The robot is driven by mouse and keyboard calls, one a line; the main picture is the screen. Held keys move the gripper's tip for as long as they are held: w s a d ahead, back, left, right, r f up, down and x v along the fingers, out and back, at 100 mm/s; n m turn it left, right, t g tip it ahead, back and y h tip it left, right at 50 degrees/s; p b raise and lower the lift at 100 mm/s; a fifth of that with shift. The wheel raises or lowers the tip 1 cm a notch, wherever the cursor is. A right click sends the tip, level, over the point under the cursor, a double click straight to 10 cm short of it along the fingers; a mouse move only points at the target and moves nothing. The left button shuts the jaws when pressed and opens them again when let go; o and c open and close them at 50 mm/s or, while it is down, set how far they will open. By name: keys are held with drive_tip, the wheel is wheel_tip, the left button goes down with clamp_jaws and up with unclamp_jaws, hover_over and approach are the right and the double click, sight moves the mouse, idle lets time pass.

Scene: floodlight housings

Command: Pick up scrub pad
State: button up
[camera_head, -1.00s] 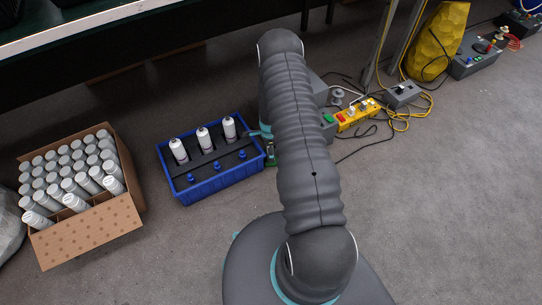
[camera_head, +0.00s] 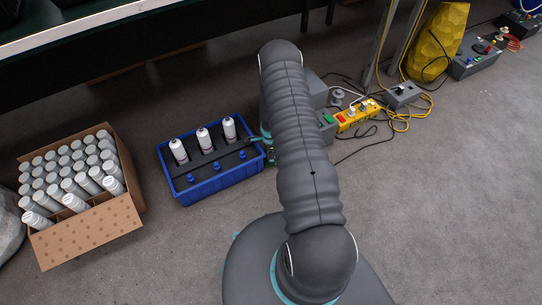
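I cannot make out a scrub pad for certain in the head view. A small dark green item (camera_head: 271,156) lies at the right end of the blue crate (camera_head: 215,188), partly hidden by my arm and too small to identify. My arm crosses the middle of the view, and a bit of its teal wrist part shows beside the crate's right end.
The crate holds three white bottles (camera_head: 204,140) and several blue-capped items. A cardboard box (camera_head: 88,235) of grey-white cans stands left. A yellow power strip (camera_head: 357,115) and cables lie right of my arm. A dark table (camera_head: 130,45) spans the back. Front floor is clear.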

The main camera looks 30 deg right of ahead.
drive_tip(key=shift+f, duration=0.3)
drive_tip(key=shift+c, duration=0.5)
drive_tip(key=shift+s, duration=0.1)
drive_tip(key=shift+r, duration=0.1)
drive_tip(key=shift+r, duration=0.2)
wheel_tip(320, 180, up, 28)
drive_tip(key=shift+f+p, duration=0.2)
drive_tip(key=shift+p, duration=0.85)
